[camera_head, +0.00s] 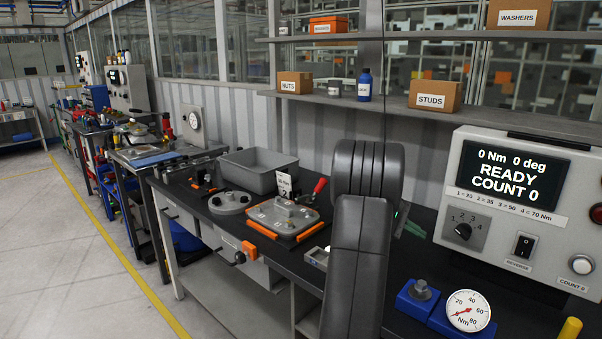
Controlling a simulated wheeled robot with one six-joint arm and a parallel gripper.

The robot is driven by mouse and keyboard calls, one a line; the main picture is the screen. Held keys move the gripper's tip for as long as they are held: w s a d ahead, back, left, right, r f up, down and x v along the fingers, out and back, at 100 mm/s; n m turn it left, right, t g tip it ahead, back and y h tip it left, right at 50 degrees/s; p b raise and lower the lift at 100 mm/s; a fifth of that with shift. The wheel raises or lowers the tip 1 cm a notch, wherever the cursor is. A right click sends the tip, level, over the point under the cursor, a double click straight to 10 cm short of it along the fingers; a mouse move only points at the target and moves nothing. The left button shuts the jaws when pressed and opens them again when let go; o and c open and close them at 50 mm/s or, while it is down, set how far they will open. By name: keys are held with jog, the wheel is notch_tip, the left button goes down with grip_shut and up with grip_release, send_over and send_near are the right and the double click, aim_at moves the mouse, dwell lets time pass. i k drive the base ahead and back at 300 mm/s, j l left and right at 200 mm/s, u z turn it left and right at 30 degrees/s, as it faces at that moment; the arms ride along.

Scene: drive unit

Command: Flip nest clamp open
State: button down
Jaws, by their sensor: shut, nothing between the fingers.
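The nest (297,237) is a dark plate with orange corner blocks on the black bench, left of centre. A grey drive unit housing (265,213) with a raised middle sits in it. A clamp with a red handle (320,186) stands at the nest's back right; the handle tilts up to the right. Whether its arm presses on the housing is too small to tell. My dark grey arm stands right of the nest, in front of the bench. My gripper is not visible; the arm links may hide it.
A round grey cover (229,203) and a grey bin (257,173) are left of and behind the nest. A small label card (284,184) stands behind it. At right are a torque controller (520,210) reading READY, COUNT 0, and a dial gauge (468,311). A shelf (340,101) overhangs behind.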

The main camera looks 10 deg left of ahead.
aim_at(322, 182)
jog(key=i+j, duration=0.25)
jog(key=i+j+z, duration=0.1)
jog(key=i+j, duration=0.15)
jog(key=j, duration=0.2)
jog(key=i+j, duration=0.25)
jog(key=i+j+z, duration=0.1)
jog(key=i+j, duration=0.15)
jog(key=j, duration=0.25)
jog(key=i+j, duration=0.25)
jog(key=j, duration=0.15)
jog(key=i+j, duration=0.25)
jog(key=j, duration=0.15)
jog(key=i+j+z, duration=0.1)
jog(key=i+j, duration=0.15)
jog(key=j, duration=0.1)
